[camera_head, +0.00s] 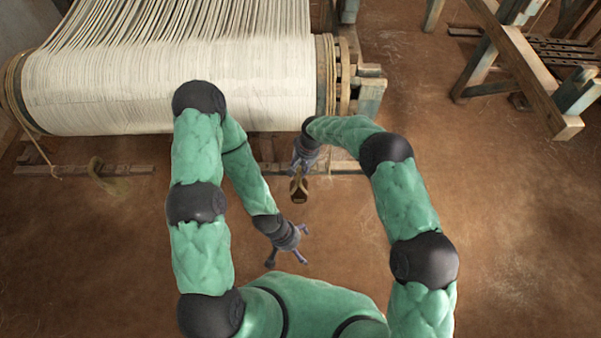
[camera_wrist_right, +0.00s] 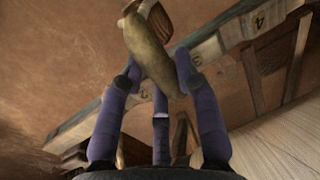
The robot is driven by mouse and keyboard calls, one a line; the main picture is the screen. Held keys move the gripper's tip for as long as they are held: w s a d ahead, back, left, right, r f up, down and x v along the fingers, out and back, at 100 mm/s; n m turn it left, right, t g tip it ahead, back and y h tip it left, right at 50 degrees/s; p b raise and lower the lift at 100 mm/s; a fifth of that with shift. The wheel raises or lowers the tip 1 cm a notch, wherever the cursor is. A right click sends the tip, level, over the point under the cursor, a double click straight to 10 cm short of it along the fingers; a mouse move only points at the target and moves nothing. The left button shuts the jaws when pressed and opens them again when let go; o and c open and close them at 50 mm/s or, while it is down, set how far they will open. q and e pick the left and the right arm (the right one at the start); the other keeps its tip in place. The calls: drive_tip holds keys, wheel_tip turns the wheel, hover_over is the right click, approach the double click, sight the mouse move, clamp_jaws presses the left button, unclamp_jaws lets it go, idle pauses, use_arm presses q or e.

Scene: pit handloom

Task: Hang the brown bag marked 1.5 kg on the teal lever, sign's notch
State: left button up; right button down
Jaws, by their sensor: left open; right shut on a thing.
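The brown bag (camera_head: 299,190) hangs below my right gripper (camera_head: 301,165) in the head view, clear of my left gripper. In the right wrist view, my right gripper (camera_wrist_right: 160,95) is shut on the bag's thick tan loop (camera_wrist_right: 148,52), and part of the brown bag (camera_wrist_right: 157,22) shows above. No weight mark is readable. My left gripper (camera_head: 288,255) is open and empty, lower down.
The loom's large roll of white warp (camera_head: 130,80) fills the upper left, with a toothed wooden wheel (camera_head: 345,75) at its right end. A wooden frame (camera_head: 520,60) stands at the upper right. Bare earthen floor (camera_head: 520,230) is open at the right.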

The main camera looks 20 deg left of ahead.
drive_tip(key=shift+w+a+r+b, duration=0.1)
drive_tip(key=shift+w+a+b, duration=0.15)
drive_tip(key=shift+w+b, duration=0.5)
drive_tip(key=shift+w+a+b, duration=0.25)
drive_tip(key=shift+w+b, duration=0.15)
drive_tip(key=shift+w, duration=0.6)
drive_tip(key=shift+w+a+r+b, duration=0.1)
drive_tip(key=shift+w+a+b, duration=0.15)
drive_tip(key=shift+w+b, duration=0.5)
drive_tip(key=shift+w+f+b, duration=0.1)
drive_tip(key=shift+f+b, duration=0.25)
drive_tip(key=shift+f, duration=0.45)
drive_tip(key=shift+f+b, duration=0.35)
drive_tip(key=c, duration=0.8)
unclamp_jaws()
drive_tip(key=shift+f, duration=0.1)
drive_tip(key=shift+s+d+f, duration=0.1)
drive_tip(key=shift+s+f, duration=0.15)
drive_tip(key=shift+s, duration=0.1)
drive_tip(key=shift+w, duration=0.1)
drive_tip(key=shift+r, duration=0.15)
